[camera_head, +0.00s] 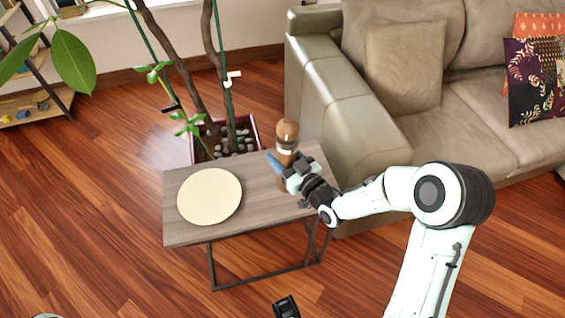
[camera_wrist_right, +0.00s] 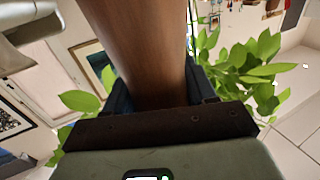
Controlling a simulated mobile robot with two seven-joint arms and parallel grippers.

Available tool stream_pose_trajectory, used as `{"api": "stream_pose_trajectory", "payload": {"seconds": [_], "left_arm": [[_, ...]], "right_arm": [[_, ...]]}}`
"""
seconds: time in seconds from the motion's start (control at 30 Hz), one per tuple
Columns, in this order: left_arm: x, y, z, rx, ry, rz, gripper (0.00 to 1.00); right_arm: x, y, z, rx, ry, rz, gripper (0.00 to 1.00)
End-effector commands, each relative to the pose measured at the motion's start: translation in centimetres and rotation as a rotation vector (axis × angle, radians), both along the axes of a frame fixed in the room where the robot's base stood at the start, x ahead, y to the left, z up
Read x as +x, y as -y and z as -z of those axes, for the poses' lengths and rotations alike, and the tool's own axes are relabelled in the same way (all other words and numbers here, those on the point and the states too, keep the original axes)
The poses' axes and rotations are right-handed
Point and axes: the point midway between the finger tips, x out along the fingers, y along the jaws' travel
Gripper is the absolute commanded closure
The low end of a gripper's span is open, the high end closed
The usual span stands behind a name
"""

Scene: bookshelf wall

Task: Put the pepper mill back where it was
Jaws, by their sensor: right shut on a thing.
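The pepper mill (camera_head: 287,131) is brown wood with a rounded top and a pale band. It is upright at the right part of the small wooden table (camera_head: 255,222). My right gripper (camera_head: 284,168) is shut around the mill's body, which also fills the middle of the right wrist view (camera_wrist_right: 140,45). The gripper hides part of the mill, and I cannot tell whether its base touches the tabletop. A round cream plate (camera_head: 209,196) lies on the table's left part. My left gripper's fingers do not show.
A potted plant (camera_head: 231,143) stands behind the table, its stems rising past the back edge. A beige sofa (camera_head: 335,110) is close on the right. The tabletop between plate and mill is bare. A small shelf (camera_head: 38,108) is at the far left.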

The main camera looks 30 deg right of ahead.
Motion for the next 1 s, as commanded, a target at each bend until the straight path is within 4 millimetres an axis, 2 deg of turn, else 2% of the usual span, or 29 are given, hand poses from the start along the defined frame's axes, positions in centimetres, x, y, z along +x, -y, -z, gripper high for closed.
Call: {"api": "stream_pose_trajectory", "payload": {"seconds": [0.1,0.17,0.6,0.63,0.7,1.0], "left_arm": [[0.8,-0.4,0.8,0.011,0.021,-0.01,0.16],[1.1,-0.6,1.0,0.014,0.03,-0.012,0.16],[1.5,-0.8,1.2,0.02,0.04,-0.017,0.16],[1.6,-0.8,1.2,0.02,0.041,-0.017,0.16],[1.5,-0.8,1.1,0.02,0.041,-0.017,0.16],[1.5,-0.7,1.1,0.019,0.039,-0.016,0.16]], "right_arm": [[0.1,0.0,2.2,0.003,-0.001,0.0,1.0],[0.1,0.0,2.7,0.001,0.001,-0.001,1.0],[0.1,0.0,3.0,-0.001,0.003,-0.001,1.0],[0.0,0.0,3.1,0.0,-0.002,-0.001,0.41],[0.0,0.0,3.1,0.001,-0.002,-0.001,0.19],[0.0,0.0,3.0,0.001,-0.002,-0.001,0.19]]}}
